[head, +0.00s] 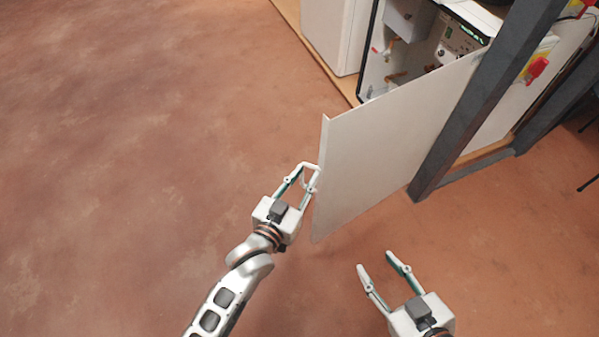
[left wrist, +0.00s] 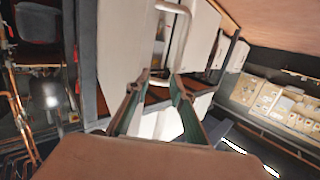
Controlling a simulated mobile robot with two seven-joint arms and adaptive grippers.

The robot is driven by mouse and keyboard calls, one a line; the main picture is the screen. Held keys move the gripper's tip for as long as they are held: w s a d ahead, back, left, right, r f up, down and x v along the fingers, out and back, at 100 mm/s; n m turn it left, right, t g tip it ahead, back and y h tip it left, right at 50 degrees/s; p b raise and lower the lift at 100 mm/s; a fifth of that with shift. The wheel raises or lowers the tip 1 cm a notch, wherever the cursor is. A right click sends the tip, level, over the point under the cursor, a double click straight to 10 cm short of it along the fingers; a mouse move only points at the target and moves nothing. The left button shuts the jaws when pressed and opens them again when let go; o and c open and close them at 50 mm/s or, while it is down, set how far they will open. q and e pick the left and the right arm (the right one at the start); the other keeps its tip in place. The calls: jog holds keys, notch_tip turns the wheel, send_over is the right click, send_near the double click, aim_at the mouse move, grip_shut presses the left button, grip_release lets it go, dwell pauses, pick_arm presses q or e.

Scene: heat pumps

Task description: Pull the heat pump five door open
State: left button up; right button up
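The heat pump door (head: 385,140) is a flat white panel, standing swung out from the cabinet with its free edge toward the lower left. The open cabinet (head: 405,55) behind it shows fittings and a green display. My left gripper (head: 310,168) is at the door's left edge, with its fingertips apart. In the left wrist view a white bar handle (left wrist: 180,35) lies just ahead of the left fingertips (left wrist: 162,78); I cannot tell whether they touch it. My right gripper (head: 376,260) is open and empty, below the door and apart from it.
A dark grey frame post (head: 490,100) crosses in front of the door's right part. Another white unit (head: 337,30) stands on the wooden base at the back. A red switch (head: 536,70) is at the far right. The brown floor on the left is clear.

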pick_arm(q)
jog(key=shift+s+d+f, duration=0.1)
jog(key=shift+s+d, duration=0.2)
jog(key=shift+s, duration=0.35)
jog(key=shift+s+d, duration=0.25)
jog(key=shift+s, duration=0.35)
jog(key=shift+s+d+f, duration=0.1)
jog(key=shift+s+d, duration=0.2)
jog(key=shift+s, duration=0.35)
pick_arm(e)
jog(key=shift+w+d+r, duration=0.1)
jog(key=shift+w+r, duration=0.05)
jog(key=shift+r, duration=0.35)
pick_arm(q)
jog(key=shift+p, duration=0.4)
pick_arm(e)
jog(key=shift+w+r, duration=0.25)
jog(key=shift+r, duration=0.2)
pick_arm(q)
jog(key=shift+a, duration=0.1)
pick_arm(e)
jog(key=shift+t, duration=0.3)
